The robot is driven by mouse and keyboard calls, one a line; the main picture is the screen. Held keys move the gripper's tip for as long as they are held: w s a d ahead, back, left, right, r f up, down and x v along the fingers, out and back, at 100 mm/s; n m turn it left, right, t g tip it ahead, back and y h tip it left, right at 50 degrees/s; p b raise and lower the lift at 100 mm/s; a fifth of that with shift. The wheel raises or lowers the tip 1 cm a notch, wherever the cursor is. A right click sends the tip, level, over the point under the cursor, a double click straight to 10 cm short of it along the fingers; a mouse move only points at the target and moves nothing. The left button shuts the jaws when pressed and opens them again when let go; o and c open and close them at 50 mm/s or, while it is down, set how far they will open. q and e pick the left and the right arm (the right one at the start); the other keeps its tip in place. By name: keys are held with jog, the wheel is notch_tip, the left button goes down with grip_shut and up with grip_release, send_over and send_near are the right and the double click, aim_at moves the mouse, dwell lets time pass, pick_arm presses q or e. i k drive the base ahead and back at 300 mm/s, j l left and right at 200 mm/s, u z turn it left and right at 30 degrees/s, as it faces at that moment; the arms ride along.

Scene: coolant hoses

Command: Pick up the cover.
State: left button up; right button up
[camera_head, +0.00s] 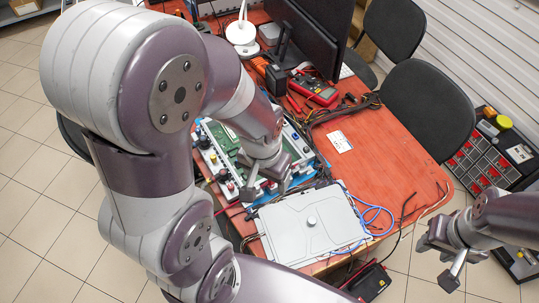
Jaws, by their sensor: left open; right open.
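The cover (290,236) is a flat light grey panel with a round knob (311,221) in its middle. It lies at the near end of the red table. My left gripper (267,188) is open, pointing down near the cover's far left corner, beside the circuit board unit; I cannot tell whether it touches anything. My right gripper (439,262) is open and empty, off the table to the right of the cover. What is under the cover is hidden.
A green circuit board unit (298,150) stands behind the cover. Blue cable (372,216) and black leads lie right of it. A red multimeter (314,91) and monitor (305,40) are further back. Chairs (428,105) stand at the right. The table's right part is mostly clear.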

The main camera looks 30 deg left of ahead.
aim_at(300, 230)
jog(key=l+u, duration=0.15)
jog(key=l, duration=0.6)
jog(key=k+l+u, duration=0.15)
jog(key=l, duration=0.55)
jog(key=i+l+u, duration=0.1)
jog(key=l, duration=0.15)
